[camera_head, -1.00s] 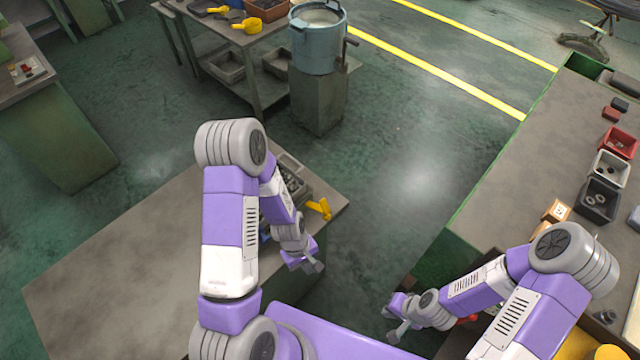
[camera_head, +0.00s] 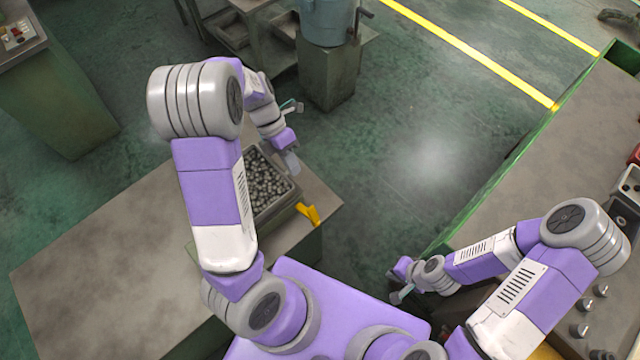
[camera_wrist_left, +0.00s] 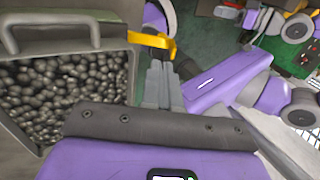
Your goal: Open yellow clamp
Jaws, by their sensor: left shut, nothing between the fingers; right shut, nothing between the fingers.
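The yellow clamp (camera_head: 309,213) sits at the right corner of the bin of dark balls, near the table's right edge. It also shows as a yellow strip in the left wrist view (camera_wrist_left: 160,42), just beyond the fingertips. My left gripper (camera_head: 291,163) is shut and empty, near the bin's far right corner and behind the clamp in the head view. In the left wrist view its fingers (camera_wrist_left: 158,72) are together, next to the bin. I cannot tell whether they touch the clamp. My right gripper (camera_head: 400,295) is shut and empty, low beside the right-hand bench.
The grey bin (camera_head: 283,207) full of dark balls stands on the left table (camera_head: 110,260); its handle (camera_wrist_left: 46,22) shows in the left wrist view. A blue-grey pot (camera_head: 326,22) stands on a pedestal behind. Open floor (camera_head: 410,150) lies between table and bench (camera_head: 520,170).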

